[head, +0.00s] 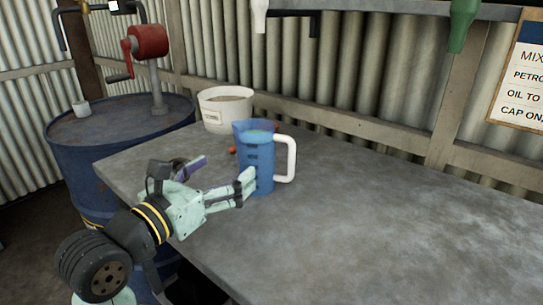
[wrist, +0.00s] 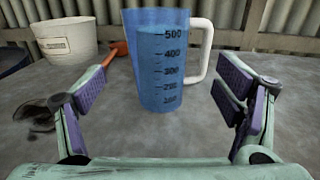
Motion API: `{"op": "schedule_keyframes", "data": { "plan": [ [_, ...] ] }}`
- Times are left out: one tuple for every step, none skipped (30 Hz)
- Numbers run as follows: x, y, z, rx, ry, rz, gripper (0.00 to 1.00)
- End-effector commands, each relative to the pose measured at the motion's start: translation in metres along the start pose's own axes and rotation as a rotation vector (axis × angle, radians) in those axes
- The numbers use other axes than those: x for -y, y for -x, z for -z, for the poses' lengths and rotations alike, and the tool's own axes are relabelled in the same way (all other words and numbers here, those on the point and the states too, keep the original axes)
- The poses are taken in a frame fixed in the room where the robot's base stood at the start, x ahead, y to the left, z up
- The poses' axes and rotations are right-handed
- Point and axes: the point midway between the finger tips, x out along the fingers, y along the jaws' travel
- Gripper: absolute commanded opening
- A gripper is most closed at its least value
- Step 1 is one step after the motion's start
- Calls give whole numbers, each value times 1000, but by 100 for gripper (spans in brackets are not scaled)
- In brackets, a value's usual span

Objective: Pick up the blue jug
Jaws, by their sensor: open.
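The blue jug (head: 256,160) stands upright on the grey bench, with measuring marks on its front and a white handle (head: 288,158) on its right side. In the wrist view the jug (wrist: 160,70) is straight ahead, in line with the gap between the fingers. My gripper (head: 222,182) is open and empty, at the near left of the jug. In the wrist view the fingers of my gripper (wrist: 160,98) are spread wide to either side, with the jug's lower part at or just beyond the fingertips. I cannot tell whether a finger touches it.
A white bucket (head: 226,110) stands behind the jug, with an orange-red item (wrist: 118,49) between them, partly hidden. A blue drum (head: 120,140) with a red hand pump (head: 148,42) stands left of the bench. The bench (head: 400,225) is clear to the right; a corrugated wall is behind.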

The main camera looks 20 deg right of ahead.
Motion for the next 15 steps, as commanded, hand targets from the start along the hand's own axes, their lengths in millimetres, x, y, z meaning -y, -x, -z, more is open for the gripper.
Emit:
{"op": "schedule_keyframes", "data": {
  "plan": [
    [-1,-4,2,-11,-1,-3,85],
    [-1,-7,3,-15,-1,-4,85],
    [-1,-13,3,-17,-1,-4,85],
    [-1,-18,3,-17,-1,-3,85],
    [-1,-23,3,-17,0,-4,85],
    [0,-30,3,-18,0,-2,85],
    [0,-35,3,-17,0,-2,85],
    [-1,-39,3,-16,1,-3,85],
    [-1,-44,3,-15,1,-4,85],
    [0,-48,3,-16,0,-3,85],
    [-1,-51,4,-16,0,-3,85],
    [-1,-54,4,-15,0,-5,85],
    [-1,-56,4,-15,0,-5,85],
    [-1,-57,4,-14,0,-5,85],
    [-1,-60,4,-14,0,-5,85]
  ]
}}
